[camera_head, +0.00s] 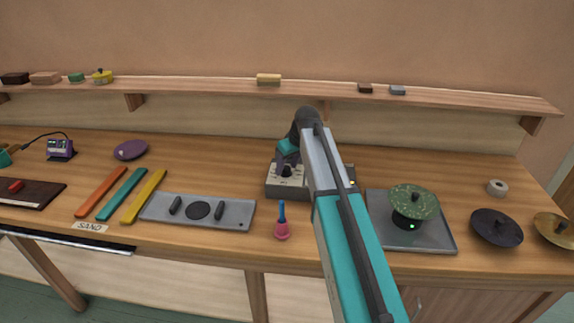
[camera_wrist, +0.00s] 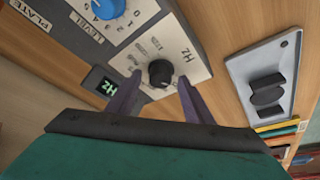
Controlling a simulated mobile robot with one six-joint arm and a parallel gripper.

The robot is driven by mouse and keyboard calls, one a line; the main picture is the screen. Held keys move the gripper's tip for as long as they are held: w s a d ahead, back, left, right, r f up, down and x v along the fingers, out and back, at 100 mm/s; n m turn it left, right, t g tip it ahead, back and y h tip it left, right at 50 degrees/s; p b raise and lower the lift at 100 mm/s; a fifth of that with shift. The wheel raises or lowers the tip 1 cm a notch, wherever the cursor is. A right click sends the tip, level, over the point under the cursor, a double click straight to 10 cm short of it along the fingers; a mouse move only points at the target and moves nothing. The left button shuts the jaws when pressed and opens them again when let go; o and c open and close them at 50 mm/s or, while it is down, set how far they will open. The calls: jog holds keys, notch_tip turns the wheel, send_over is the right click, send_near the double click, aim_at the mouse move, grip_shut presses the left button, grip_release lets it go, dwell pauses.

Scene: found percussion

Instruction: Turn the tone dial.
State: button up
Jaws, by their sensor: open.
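The tone dial (camera_wrist: 160,73) is a black knob on a pale panel marked "Hz" in the wrist view. My gripper (camera_wrist: 159,77) is open, with one purple finger on each side of the dial. I cannot tell whether the fingers touch it. In the head view my gripper (camera_head: 287,163) is over the box's left part, and my arm covers much of its right part. A small green "Hz" display (camera_wrist: 110,87) shows beside the panel.
A blue level knob (camera_wrist: 105,5) is on the same box. A grey plate with a round pad (camera_head: 198,210) lies to the left, and a pink-headed mallet (camera_head: 282,229) in front. A green cymbal (camera_head: 413,202) stands to the right. A shelf (camera_head: 220,88) runs behind.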

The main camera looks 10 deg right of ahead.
jog(key=shift+f, duration=0.1)
jog(key=shift+c, duration=0.2)
jog(key=c, duration=1)
jog(key=shift+a+m, duration=0.1)
jog(key=shift+m, duration=0.4)
jog(key=shift+a+m+t+h+b, duration=0.15)
jog(key=shift+m+h+b, duration=0.3)
jog(key=shift+m, duration=0.75)
jog(key=shift+d+m+t+h+b, duration=0.1)
jog(key=shift+m+t+h+b, duration=0.1)
jog(key=shift+m+h, duration=0.75)
jog(key=shift+m+y, duration=0.3)
jog(key=shift+m, duration=0.05)
jog(key=o, duration=1)
jog(key=shift+o, duration=0.2)
jog(key=shift+s, duration=0.1)
